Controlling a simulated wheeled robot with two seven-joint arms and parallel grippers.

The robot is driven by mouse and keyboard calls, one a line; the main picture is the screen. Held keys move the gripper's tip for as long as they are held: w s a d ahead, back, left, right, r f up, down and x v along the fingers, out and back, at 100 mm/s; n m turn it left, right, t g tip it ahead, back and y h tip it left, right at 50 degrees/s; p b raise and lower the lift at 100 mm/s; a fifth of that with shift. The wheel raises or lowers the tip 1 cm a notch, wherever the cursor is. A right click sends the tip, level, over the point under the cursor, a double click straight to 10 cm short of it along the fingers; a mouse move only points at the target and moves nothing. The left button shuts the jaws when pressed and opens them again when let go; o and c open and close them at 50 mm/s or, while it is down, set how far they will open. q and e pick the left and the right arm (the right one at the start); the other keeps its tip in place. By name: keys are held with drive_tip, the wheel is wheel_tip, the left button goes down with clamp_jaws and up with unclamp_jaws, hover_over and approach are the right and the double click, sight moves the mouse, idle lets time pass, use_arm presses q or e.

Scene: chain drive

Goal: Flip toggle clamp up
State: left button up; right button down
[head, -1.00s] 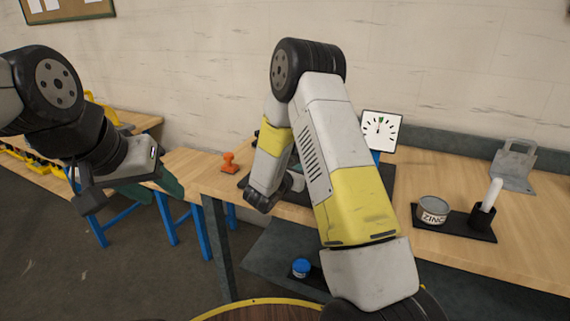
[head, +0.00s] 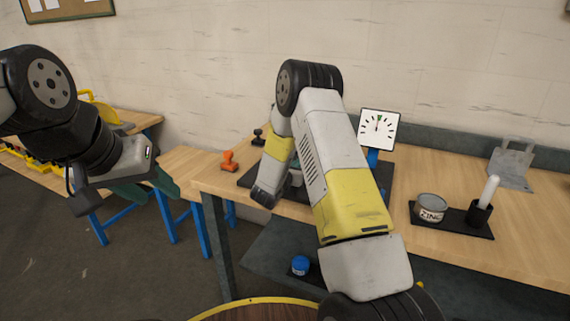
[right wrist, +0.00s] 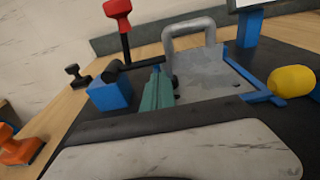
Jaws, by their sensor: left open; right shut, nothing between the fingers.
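In the right wrist view a clamp lever with a red grip (right wrist: 118,14) stands upright on a dark stem. A black bar at its foot lies by a blue block (right wrist: 110,93). My right gripper (right wrist: 157,88) shows as teal fingers, shut and empty, just right of the blue block; I cannot tell whether they touch it or the bar. A grey metal plate with a raised handle (right wrist: 192,40) lies beyond and right of the fingers. In the head view my right arm hides the clamp. My left gripper (head: 150,188) is open and empty, left of the bench.
An orange stamp-like piece (head: 229,161) and a black one (head: 258,137) stand left of the fixture. A dial gauge (head: 379,128) stands behind it. A yellow knob (right wrist: 292,81) is at its right. A zinc tin (head: 431,208) and a white stick in a black holder (head: 480,212) stand further right.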

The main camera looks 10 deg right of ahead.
drive_tip(key=shift+x, duration=1.95)
